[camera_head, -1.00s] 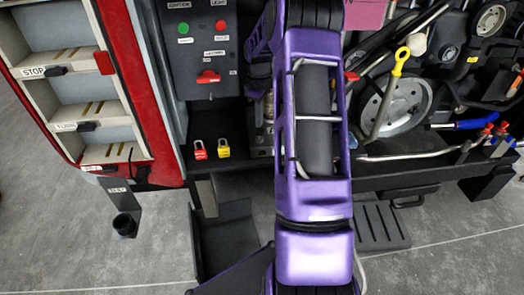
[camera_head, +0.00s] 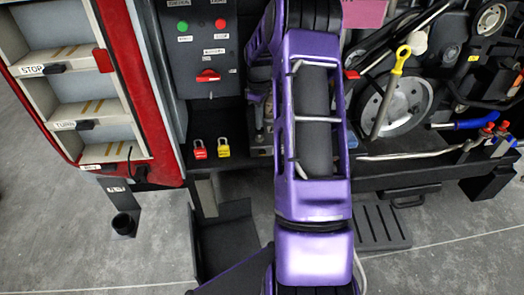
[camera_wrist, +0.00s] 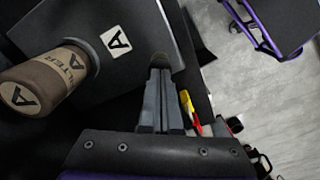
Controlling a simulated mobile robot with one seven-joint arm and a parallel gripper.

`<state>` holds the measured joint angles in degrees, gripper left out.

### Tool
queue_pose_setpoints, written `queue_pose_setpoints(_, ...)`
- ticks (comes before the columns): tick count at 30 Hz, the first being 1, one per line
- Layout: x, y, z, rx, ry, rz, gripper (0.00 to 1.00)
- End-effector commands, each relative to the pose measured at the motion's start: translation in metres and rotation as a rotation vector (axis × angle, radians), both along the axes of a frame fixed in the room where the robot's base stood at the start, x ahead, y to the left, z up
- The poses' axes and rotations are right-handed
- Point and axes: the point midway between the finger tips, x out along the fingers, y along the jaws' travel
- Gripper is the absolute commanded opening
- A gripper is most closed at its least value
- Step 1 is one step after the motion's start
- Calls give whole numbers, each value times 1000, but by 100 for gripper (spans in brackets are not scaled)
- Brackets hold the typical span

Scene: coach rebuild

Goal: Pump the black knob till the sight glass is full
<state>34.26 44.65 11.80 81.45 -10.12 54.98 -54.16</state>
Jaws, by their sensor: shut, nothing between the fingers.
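My gripper (camera_wrist: 158,75) shows in the wrist view with its grey fingers together and nothing between them. A dark rounded end (camera_wrist: 159,60) lies right at the fingertips; it may be the black knob, but I cannot tell, nor whether the fingers touch it. A brown cylinder marked "FILTER" and "A" (camera_wrist: 45,80) is to the left of the fingers, beside a dark panel with a white "A" label (camera_wrist: 116,40). In the head view my purple arm covers the middle and hides the fingertips. I cannot make out the sight glass in either view.
A grey panel with green and red buttons (camera_head: 203,60) and a red switch (camera_head: 208,76) is left of my arm. Red (camera_head: 199,149) and yellow (camera_head: 223,147) padlocks lie below it. A yellow-handled dipstick (camera_head: 397,62) and a wheel (camera_head: 398,103) are to the right.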

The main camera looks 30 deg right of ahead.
Motion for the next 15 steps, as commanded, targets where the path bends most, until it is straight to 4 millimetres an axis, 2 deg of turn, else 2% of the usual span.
queue_pose_setpoints(15, 0, 0, -17, 1, 1, 0, 0)
